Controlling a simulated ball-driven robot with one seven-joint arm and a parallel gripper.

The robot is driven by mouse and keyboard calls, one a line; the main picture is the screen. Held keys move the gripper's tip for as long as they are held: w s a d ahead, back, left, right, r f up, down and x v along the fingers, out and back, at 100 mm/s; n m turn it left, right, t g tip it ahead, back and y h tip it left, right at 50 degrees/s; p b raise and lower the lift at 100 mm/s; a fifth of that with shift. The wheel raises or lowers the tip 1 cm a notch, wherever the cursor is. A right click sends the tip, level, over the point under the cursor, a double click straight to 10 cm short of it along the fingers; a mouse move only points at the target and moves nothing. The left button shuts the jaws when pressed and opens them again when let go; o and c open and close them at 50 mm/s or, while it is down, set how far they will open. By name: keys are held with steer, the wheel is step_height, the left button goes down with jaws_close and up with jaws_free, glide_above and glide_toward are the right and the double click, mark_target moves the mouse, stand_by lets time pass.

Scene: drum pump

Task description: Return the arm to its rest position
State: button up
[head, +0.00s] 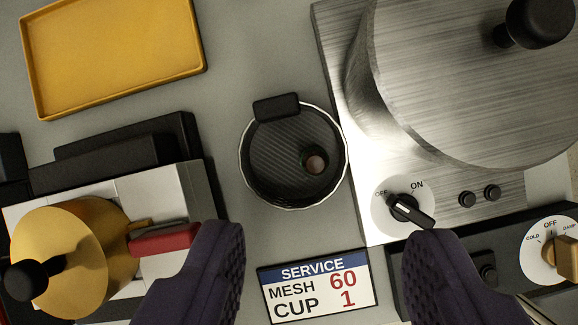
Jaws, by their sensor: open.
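My gripper (322,262) shows at the bottom of the head view as two dark purple fingers, spread wide apart. Nothing is held between them. Beyond the gap, a round black cup (270,165) with a pale rim and a dark tab stands on the grey surface, clear of the fingers. A small round brownish piece shows inside the cup. The right fingertip overlaps the picture just below a black OFF/ON knob (409,208); I cannot tell whether they touch.
A yellow tray (36,68) lies at upper left. A brass drum (85,260) with a red lever (165,240) stands lower left. A large steel machine (440,90) fills the upper right. A service card (316,286) lies at bottom centre. A COLD/OFF/DAMP dial (545,250) is lower right.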

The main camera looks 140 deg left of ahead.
steer(key=v, duration=0.2)
steer(key=shift+s+r+p, duration=0.1)
steer(key=shift+r+p, duration=0.15)
steer(key=shift+p, duration=0.05)
steer(key=w+a+r+t+b, duration=0.1)
steer(key=w+r+t+b, duration=0.2)
steer(key=r, duration=0.8)
steer(key=w+r+t+b, duration=0.2)
steer(key=w+r, duration=0.4)
steer(key=r, duration=0.5)
steer(key=s+r+t+b, duration=0.1)
steer(key=s+r+t, duration=0.2)
steer(key=r, duration=1)
steer(key=s+a+r+t+b, duration=0.1)
steer(key=s+r, duration=0.6)
steer(key=r, duration=0.7)
steer(key=shift+s+t+b, duration=0.25)
steer(key=shift+t+b, duration=0.25)
steer(key=shift+t, duration=0.4)
